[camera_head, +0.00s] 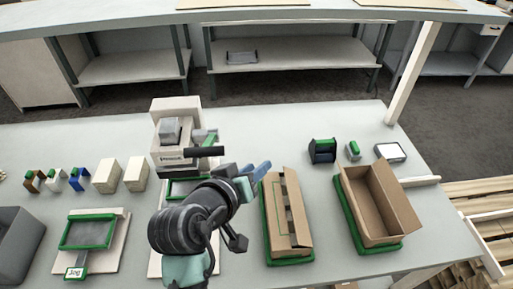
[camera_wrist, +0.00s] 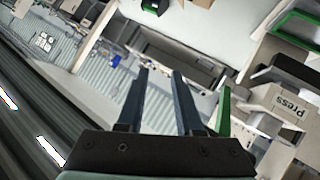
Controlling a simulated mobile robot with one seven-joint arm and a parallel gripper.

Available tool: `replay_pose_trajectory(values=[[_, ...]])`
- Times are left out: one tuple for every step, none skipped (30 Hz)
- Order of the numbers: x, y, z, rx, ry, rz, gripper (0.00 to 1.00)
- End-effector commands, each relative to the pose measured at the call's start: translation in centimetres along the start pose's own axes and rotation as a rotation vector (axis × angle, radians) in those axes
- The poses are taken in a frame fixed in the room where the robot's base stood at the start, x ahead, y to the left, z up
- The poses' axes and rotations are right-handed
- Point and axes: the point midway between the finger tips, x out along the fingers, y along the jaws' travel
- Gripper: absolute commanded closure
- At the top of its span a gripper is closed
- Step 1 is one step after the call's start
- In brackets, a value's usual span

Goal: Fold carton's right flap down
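A brown carton (camera_head: 276,218) stands on a green-rimmed tray (camera_head: 290,261), right of my gripper in the head view. Its left top panel lies nearly flat, and a narrow opening runs along its middle. Its right flap (camera_head: 297,199) appears raised along the right side; its exact angle is hard to tell. My gripper (camera_head: 263,172) is just left of the carton's far left corner, apparently above the table. In the wrist view my gripper (camera_wrist: 161,72) has its two blue fingers apart with nothing between them. The carton cannot be made out in the wrist view.
A second, open-topped carton (camera_head: 400,210) stands on a green tray to the right. A press (camera_head: 176,143) stands behind my arm. A black-green dispenser (camera_head: 322,151), a small green item (camera_head: 353,150) and a scale-like device (camera_head: 390,152) sit behind the cartons.

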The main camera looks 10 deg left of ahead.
Motion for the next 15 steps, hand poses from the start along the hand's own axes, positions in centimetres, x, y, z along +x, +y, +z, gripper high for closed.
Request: replay_pose_trajectory(values=[[-0.1,0.6,-0.9,0.019,0.026,-0.001,0.65],[-0.1,0.8,-1.4,0.029,0.040,-0.002,0.65],[-0.3,1.1,-2.0,0.042,0.060,-0.005,0.65],[-0.3,1.4,-2.5,0.051,0.075,-0.007,0.65],[-0.4,1.7,-3.0,0.060,0.088,-0.008,0.65],[-0.6,2.0,-3.5,0.070,0.104,-0.009,0.65],[-0.6,2.2,-3.9,0.078,0.116,-0.010,0.65],[-0.7,2.4,-4.2,0.084,0.126,-0.011,0.65],[-0.8,2.7,-4.6,0.092,0.139,-0.012,0.65],[-0.9,2.9,-4.9,0.097,0.147,-0.012,0.65],[-0.9,3.0,-5.1,0.102,0.154,-0.012,0.65],[-1.0,3.2,-5.4,0.107,0.163,-0.013,0.65],[-1.1,3.3,-5.5,0.110,0.168,-0.014,0.65],[-1.1,3.4,-5.7,0.112,0.172,-0.015,0.65],[-1.2,3.4,-5.8,0.114,0.176,-0.015,0.65]])
